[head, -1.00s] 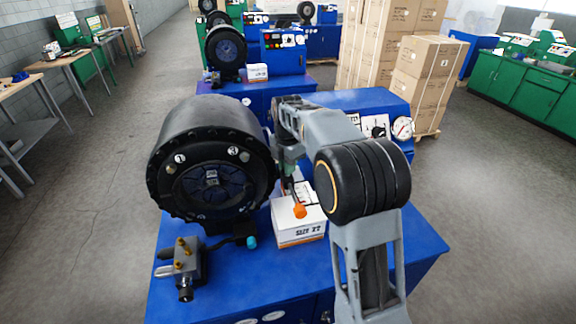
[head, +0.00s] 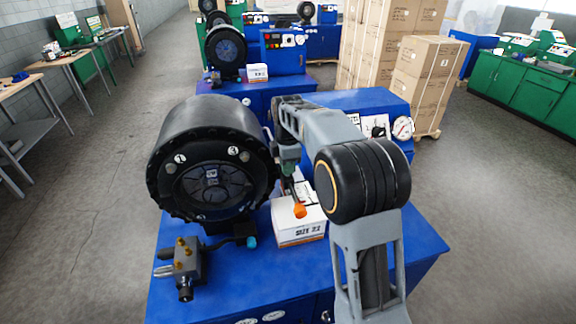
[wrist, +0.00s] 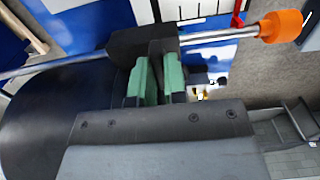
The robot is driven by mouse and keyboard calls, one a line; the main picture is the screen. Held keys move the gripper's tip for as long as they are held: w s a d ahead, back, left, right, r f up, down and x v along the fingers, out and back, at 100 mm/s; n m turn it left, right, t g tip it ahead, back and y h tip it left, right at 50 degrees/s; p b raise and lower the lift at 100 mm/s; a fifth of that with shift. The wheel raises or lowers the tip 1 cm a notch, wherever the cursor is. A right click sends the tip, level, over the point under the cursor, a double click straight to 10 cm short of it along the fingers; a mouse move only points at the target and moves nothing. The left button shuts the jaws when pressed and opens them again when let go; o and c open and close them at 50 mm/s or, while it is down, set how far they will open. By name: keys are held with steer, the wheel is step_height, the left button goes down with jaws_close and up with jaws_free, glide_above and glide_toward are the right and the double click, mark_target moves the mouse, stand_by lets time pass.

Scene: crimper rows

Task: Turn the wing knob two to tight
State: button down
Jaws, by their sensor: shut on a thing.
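My gripper (head: 288,154) is just right of the big black crimper head (head: 211,150), above the blue machine top; the arm hides part of it. In the wrist view my gripper (wrist: 157,78) has green pads drawn close together on a thin dark part. Most of that part is hidden, and I cannot tell for sure that it is wing knob two. A metal rod with an orange handle (wrist: 280,25) passes just beyond the fingers. The orange end also shows in the head view (head: 299,211).
A white box (head: 299,231) marked SIZE stands below the gripper. A grey metal block with brass fittings (head: 184,262) is at the front left. A panel with a round gauge (head: 403,127) stands behind my arm.

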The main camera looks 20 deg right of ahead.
stand_by(0.4)
steer(key=c, duration=1.2)
jaws_free()
steer(key=shift+o, duration=0.2)
step_height(320, 180, up, 14)
